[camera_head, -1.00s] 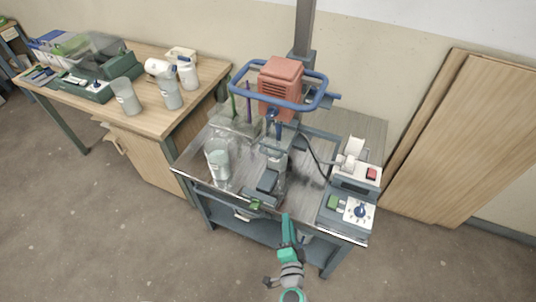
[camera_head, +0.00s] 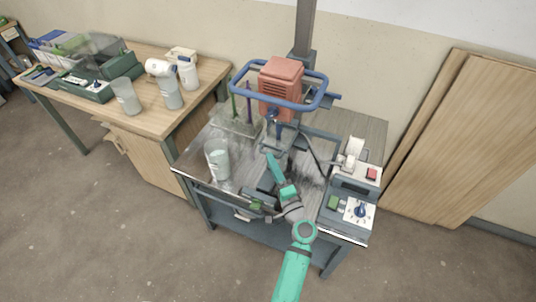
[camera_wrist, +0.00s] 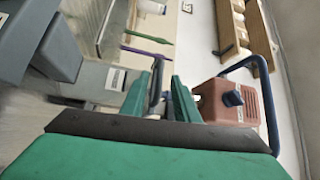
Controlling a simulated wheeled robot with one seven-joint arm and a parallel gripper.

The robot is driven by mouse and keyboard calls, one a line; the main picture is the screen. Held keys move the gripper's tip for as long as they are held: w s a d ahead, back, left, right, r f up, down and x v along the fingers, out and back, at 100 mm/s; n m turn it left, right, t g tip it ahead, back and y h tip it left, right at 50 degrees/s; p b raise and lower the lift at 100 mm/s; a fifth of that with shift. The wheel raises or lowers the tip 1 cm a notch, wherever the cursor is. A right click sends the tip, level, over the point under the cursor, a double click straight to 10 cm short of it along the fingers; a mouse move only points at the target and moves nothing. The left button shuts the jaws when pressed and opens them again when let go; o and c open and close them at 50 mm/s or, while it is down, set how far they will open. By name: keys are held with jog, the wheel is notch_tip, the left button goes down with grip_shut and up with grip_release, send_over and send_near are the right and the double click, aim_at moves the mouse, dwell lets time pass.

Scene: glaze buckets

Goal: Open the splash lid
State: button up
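The mixer stand with its red motor head (camera_head: 281,80) and blue ring guard (camera_head: 240,84) is on the metal-topped bench. Below the motor, clear see-through surfaces are faint, and I cannot make out the splash lid's outline or whether it is open. My gripper (camera_head: 270,156) reaches in under the motor, by the stand. In the wrist view, my gripper's two teal fingers (camera_wrist: 161,78) are apart. A dark blue bar (camera_wrist: 157,72) shows between or just beyond them; I cannot tell whether they touch it. The red motor (camera_wrist: 228,101) is to their right.
A pale bucket (camera_head: 217,158) stands at the bench's left. A control box (camera_head: 345,208) with knob and switches is at the right. A wooden table (camera_head: 150,115) with jugs is at left. Boards (camera_head: 470,140) lean on the wall.

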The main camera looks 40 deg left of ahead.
jog(key=shift+x, duration=2.25)
grip_shut()
